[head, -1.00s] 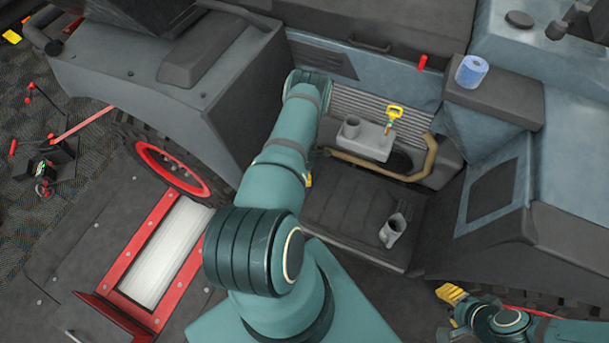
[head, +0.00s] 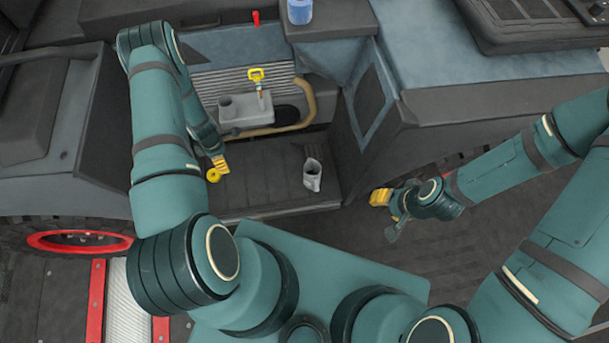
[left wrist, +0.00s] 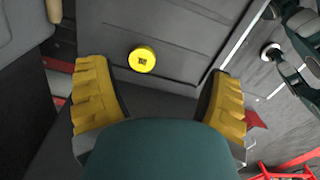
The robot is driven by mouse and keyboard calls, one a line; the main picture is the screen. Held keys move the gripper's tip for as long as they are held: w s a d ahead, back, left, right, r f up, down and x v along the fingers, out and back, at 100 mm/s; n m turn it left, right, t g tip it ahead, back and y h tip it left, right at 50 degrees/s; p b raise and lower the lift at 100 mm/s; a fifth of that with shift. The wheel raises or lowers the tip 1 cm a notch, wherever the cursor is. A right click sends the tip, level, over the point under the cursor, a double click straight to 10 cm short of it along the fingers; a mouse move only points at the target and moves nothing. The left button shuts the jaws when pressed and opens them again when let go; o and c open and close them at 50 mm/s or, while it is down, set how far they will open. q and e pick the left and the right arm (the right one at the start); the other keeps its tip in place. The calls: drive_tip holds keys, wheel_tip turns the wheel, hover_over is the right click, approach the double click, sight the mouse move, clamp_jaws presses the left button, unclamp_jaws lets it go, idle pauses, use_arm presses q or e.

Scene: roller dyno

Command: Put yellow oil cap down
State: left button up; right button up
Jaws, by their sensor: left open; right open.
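The yellow oil cap (head: 213,175) lies on the dark ribbed floor of the engine bay, toward its left side. My left gripper (head: 219,163) is just beside and above it in the head view. In the left wrist view the cap (left wrist: 142,59) shows as a round yellow disc with a dark centre, beyond and between the two yellow fingers. The left gripper (left wrist: 158,98) is open, with the fingers wide apart and nothing between them. My right gripper (head: 380,197) is at the right, outside the bay, and I see nothing held in it.
A grey box with a filler neck (head: 245,108) stands at the bay's back, with a yellow-handled dipstick (head: 256,76) in it. A tan pipe (head: 301,105) curves beside it. A grey jug (head: 312,175) stands on the bay floor. A blue roll (head: 299,10) sits above right.

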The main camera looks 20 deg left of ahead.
use_arm(q)
drive_tip(key=w+d+r+m+h, duration=0.1)
drive_tip(key=d+r+m, duration=0.35)
drive_tip(key=d, duration=0.45)
drive_tip(key=d+r+m, duration=0.4)
drive_tip(key=d+m, duration=0.2)
drive_tip(key=d, duration=0.3)
drive_tip(key=s+d+r+m, duration=0.2)
drive_tip(key=d+r+m, duration=0.1)
drive_tip(key=d+m, duration=0.1)
drive_tip(key=s+d+r+m+t+h, duration=0.1)
drive_tip(key=s+d+r+m, duration=0.1)
drive_tip(key=d+r+m, duration=0.2)
drive_tip(key=s+d+r+m+h, duration=0.1)
drive_tip(key=s+d+r+m, duration=0.1)
drive_tip(key=d+m, duration=0.3)
drive_tip(key=d+r, duration=0.1)
drive_tip(key=d, duration=0.2)
drive_tip(key=shift+s+d+r, duration=0.15)
drive_tip(key=shift+s+d, duration=0.1)
drive_tip(key=shift+s, duration=0.15)
drive_tip(key=shift+a, duration=0.15)
